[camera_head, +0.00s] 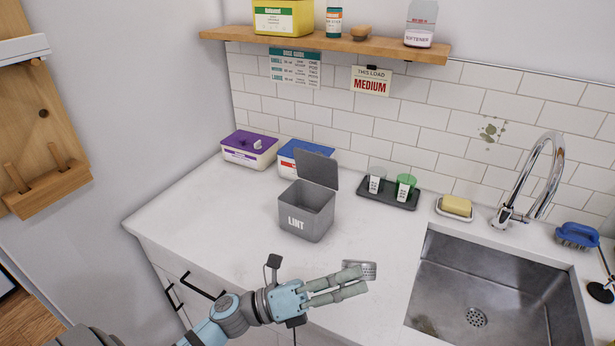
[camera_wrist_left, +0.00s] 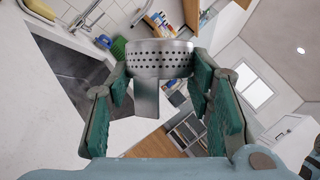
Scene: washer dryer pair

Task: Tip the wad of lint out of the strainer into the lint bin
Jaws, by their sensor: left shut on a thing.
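The lint bin (camera_head: 304,222) is a grey box marked LINT on the counter, with its lid (camera_head: 318,168) standing open. My left gripper (camera_head: 352,285) is in front of the bin and to its right, over the counter's front part. It is shut on the strainer (camera_head: 362,268), a small metal cup with rows of holes. In the left wrist view the strainer (camera_wrist_left: 160,60) and its flat metal tab (camera_wrist_left: 146,98) show between the fingers (camera_wrist_left: 165,95). I cannot see the wad of lint; the strainer's inside is hidden. My right gripper is not in view.
A steel sink (camera_head: 490,295) lies to the right, with a tap (camera_head: 535,185) behind it. A black tray with two cups (camera_head: 388,195) and a soap dish (camera_head: 454,208) stand at the back. Purple-lidded (camera_head: 249,148) and blue-lidded (camera_head: 297,158) tubs stand behind the bin. The counter left of the bin is clear.

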